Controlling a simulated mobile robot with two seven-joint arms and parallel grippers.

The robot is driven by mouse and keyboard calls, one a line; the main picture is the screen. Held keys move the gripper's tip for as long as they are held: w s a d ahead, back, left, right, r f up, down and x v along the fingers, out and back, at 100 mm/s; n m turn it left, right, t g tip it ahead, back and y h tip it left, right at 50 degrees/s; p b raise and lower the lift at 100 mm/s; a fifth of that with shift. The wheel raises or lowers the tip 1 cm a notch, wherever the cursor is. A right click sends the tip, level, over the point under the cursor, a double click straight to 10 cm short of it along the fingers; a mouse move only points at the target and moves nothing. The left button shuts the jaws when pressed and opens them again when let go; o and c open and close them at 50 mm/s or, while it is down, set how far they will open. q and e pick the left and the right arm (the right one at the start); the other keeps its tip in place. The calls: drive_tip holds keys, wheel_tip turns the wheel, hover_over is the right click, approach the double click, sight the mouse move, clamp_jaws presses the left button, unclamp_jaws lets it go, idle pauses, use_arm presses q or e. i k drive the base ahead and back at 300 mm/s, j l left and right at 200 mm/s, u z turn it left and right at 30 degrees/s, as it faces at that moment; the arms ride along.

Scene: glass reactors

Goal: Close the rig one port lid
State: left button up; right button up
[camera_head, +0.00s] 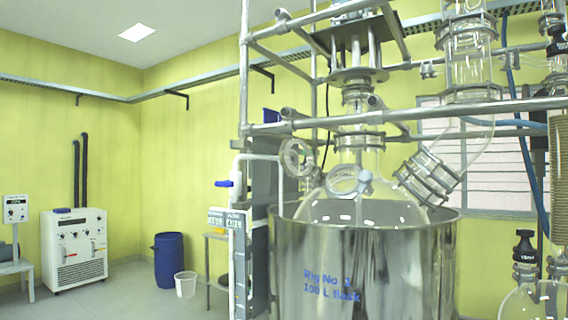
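The rig one flask (375,212) is a large clear glass vessel. It sits in a shiny steel bath (400,265) marked "Rig No 1 100 L flask". A round ring-framed piece (297,158) stands upright at the dome's upper left. It looks like a raised lid, but I cannot tell for certain. Neither of my grippers is in this view.
Metal frame pipes (430,115) cross above the flask. An angled glass neck with metal flanges (428,178) rises to the right. A blue drum (169,262), a white bucket (186,284) and a white cabinet (75,250) are farther back.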

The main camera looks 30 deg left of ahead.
sight(286, 161)
drive_tip(key=i+j+u, duration=0.15)
drive_tip(key=i+j, duration=0.15)
drive_tip(key=j, duration=0.2)
drive_tip(key=i+j+u, duration=0.15)
drive_tip(key=i+j, duration=0.15)
drive_tip(key=j, duration=0.2)
drive_tip(key=i+j+u, duration=0.15)
drive_tip(key=i+j, duration=0.2)
drive_tip(key=j, duration=0.1)
